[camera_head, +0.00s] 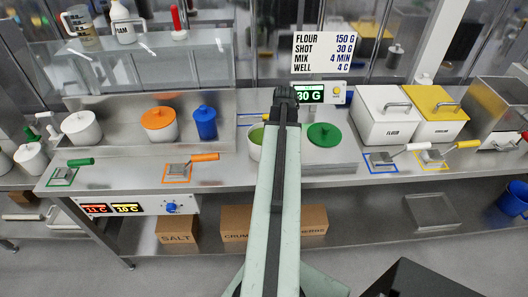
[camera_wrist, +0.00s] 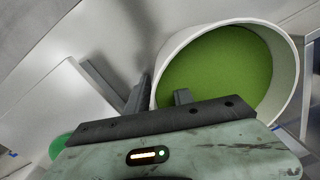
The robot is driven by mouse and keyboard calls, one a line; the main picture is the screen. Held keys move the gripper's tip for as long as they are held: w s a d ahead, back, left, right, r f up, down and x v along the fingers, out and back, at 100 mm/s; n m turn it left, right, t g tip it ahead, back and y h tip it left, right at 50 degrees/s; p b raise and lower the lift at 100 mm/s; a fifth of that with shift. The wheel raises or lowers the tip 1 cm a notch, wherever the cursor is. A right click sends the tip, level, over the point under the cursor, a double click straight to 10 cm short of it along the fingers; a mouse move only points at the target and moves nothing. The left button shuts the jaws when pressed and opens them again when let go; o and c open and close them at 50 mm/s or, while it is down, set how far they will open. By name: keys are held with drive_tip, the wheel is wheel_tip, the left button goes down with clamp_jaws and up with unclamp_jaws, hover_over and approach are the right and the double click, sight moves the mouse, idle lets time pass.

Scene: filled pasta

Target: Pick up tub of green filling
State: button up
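The tub of green filling (camera_wrist: 222,68) is a white round tub, open at the top, with flat green contents. It fills the upper right of the wrist view. In the head view the tub (camera_head: 255,145) stands on the counter, partly hidden behind my arm. My gripper (camera_wrist: 160,95) is at the tub's near left rim. One dark finger appears outside the wall and the other over the green contents, with a gap showing between them. Contact with the wall cannot be told. In the head view my fingers are hidden behind my wrist.
White flour bin (camera_head: 385,128) and yellow-lidded bin (camera_head: 436,127) stand further right. An orange-lidded tub (camera_head: 159,124) and blue container (camera_head: 205,122) stand left.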

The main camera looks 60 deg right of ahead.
clamp_jaws()
drive_tip(key=shift+r, duration=0.1)
idle(1.3)
